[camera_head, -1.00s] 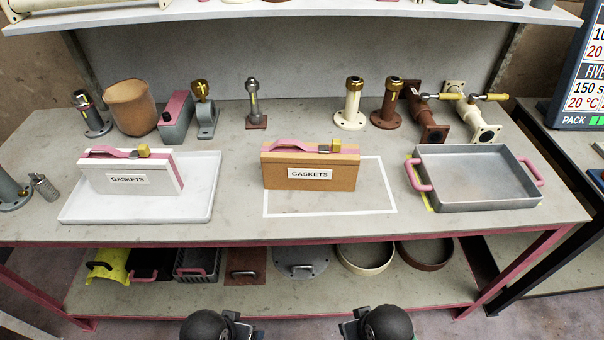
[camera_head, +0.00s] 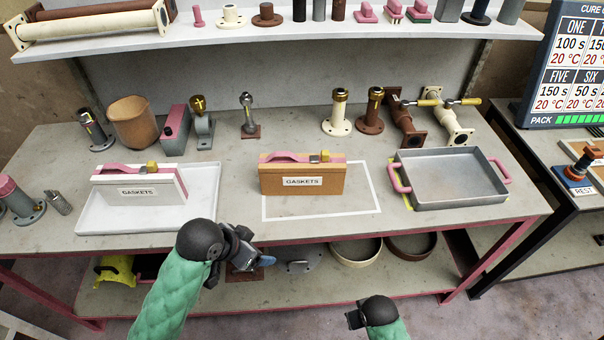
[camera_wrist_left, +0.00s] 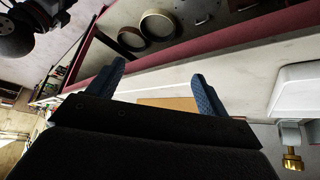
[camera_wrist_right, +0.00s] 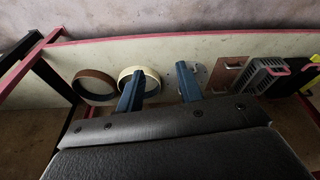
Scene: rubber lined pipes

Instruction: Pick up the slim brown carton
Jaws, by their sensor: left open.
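The slim brown carton (camera_head: 302,182) stands upright on the workbench, inside a white outlined rectangle. It has a GASKETS label, a pink handle strip and a yellow clasp on top. My left gripper (camera_head: 264,260) is open and empty, in front of the bench's front edge and apart from the carton. In the left wrist view its fingers (camera_wrist_left: 152,80) are spread, with a brown patch, likely the carton (camera_wrist_left: 165,103), beyond them. My right gripper (camera_head: 354,316) is low at the front, away from the carton. Its spread fingers (camera_wrist_right: 160,82) show in the right wrist view.
A similar white carton (camera_head: 137,191) stands in a white tray (camera_head: 205,190) at left. A grey metal tray (camera_head: 450,178) with pink handles stands at right. Pipe fittings line the bench's back. The lower shelf (camera_head: 330,280) holds rings and plates.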

